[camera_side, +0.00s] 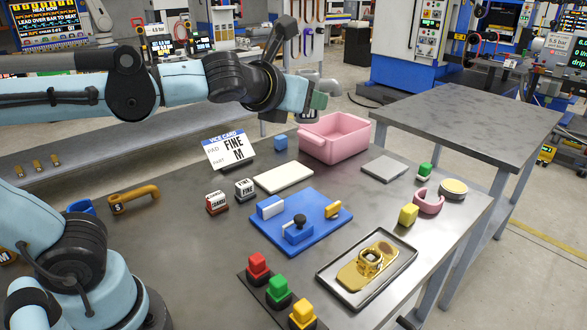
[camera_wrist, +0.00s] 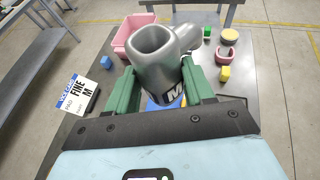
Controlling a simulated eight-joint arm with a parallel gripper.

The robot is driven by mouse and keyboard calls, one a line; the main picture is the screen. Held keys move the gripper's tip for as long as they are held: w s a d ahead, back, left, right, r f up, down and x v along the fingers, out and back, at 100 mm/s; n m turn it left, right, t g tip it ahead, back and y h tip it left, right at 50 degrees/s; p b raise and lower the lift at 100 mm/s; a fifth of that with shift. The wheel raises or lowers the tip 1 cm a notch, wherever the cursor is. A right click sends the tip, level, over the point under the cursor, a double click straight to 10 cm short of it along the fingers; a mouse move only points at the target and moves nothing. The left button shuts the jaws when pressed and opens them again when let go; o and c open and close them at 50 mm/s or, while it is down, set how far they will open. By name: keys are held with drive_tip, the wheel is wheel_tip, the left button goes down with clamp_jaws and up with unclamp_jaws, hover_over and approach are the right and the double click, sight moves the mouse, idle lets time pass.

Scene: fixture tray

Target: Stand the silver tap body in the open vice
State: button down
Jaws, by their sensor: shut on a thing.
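The silver tap body (camera_wrist: 158,55) is a grey branched pipe with a black "M" label, held between the green fingers of my gripper (camera_wrist: 160,92) in the wrist view. In the side view my gripper (camera_side: 312,100) is high above the back of the table, and the grey tap body (camera_side: 321,82) shows partly behind its fingers. The blue vice (camera_side: 318,233) lies mid-table, below and in front of my gripper. Its plate carries a blue-and-white block, a blue block with a black knob and a yellow piece. In the wrist view the tap hides most of the vice.
A pink bin (camera_side: 335,138) stands at the back. A card (camera_side: 229,149) reads "FINE" and "M". Blocks marked FINE (camera_side: 244,188) and COARSE (camera_side: 216,202) stand left of the vice. A tray (camera_side: 399,266) with a gold part and several coloured buttons are in front.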

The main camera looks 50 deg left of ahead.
drive_tip(key=w+a+f+n+g+y, duration=0.2)
drive_tip(key=w+a+f+n+y, duration=0.1)
drive_tip(key=f, duration=0.4)
drive_tip(key=w+a+f+n+g+y, duration=0.2)
drive_tip(key=w+a+f+n+y, duration=0.1)
drive_tip(key=f, duration=0.5)
drive_tip(key=shift+w+a+f+n+g+y, duration=0.3)
drive_tip(key=shift+a+n, duration=0.2)
drive_tip(key=shift+a, duration=0.75)
drive_tip(key=shift+a, duration=0.1)
drive_tip(key=a+f, duration=0.2)
drive_tip(key=a, duration=0.1)
drive_tip(key=w+a+f, duration=0.1)
drive_tip(key=a+f, duration=0.1)
drive_tip(key=a, duration=0.2)
drive_tip(key=a+f, duration=0.2)
drive_tip(key=a, duration=0.2)
drive_tip(key=shift+w+a+f, duration=0.1)
drive_tip(key=shift+w+f, duration=0.2)
drive_tip(key=shift+f, duration=1.95)
drive_tip(key=shift+f, duration=0.2)
drive_tip(key=shift+c, duration=2.1)
unclamp_jaws()
